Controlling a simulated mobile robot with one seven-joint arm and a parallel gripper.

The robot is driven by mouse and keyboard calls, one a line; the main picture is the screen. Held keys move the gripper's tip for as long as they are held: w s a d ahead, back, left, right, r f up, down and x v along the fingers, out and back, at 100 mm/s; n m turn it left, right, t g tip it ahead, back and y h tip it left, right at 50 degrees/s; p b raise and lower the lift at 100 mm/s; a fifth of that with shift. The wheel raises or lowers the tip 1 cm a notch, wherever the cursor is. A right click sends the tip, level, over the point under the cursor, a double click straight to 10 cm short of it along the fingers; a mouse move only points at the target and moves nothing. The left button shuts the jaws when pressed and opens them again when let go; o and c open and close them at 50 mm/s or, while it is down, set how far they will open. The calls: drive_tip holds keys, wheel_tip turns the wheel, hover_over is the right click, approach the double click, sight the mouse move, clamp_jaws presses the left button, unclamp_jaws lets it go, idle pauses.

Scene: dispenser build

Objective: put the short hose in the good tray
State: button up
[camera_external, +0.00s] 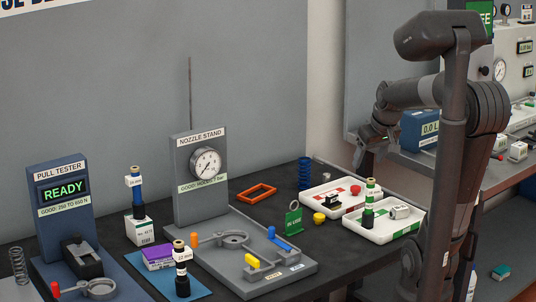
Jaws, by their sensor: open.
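Three upright hose-like pieces with brass tops and white labels stand on the bench; the labels are too small to tell which is the short hose. One is blue (136,190), on a white box; one is black (182,273), on a blue mat; one has green bands (369,205), in the green-marked tray. That white tray (409,230) with green labels appears to be the good tray; it also holds a pale cylinder (400,212). My gripper (362,160) is open above and behind the trays, apart from all three pieces.
A white tray with red marks (318,202) stands beside the green-marked one. A nozzle stand (200,180) with a gauge and a pull tester (62,205) reading READY occupy the bench. A green tag stand (293,220), orange frame (257,193) and blue coil (304,173) stand between.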

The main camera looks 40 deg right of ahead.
drive_tip(key=s+a+n, duration=0.1)
drive_tip(key=s+a, duration=0.7)
drive_tip(key=a, duration=0.2)
drive_tip(key=shift+s+a+n+t+y, duration=0.3)
drive_tip(key=shift+s+a+t+y, duration=0.05)
drive_tip(key=shift+t+y, duration=0.05)
drive_tip(key=shift+r, duration=0.1)
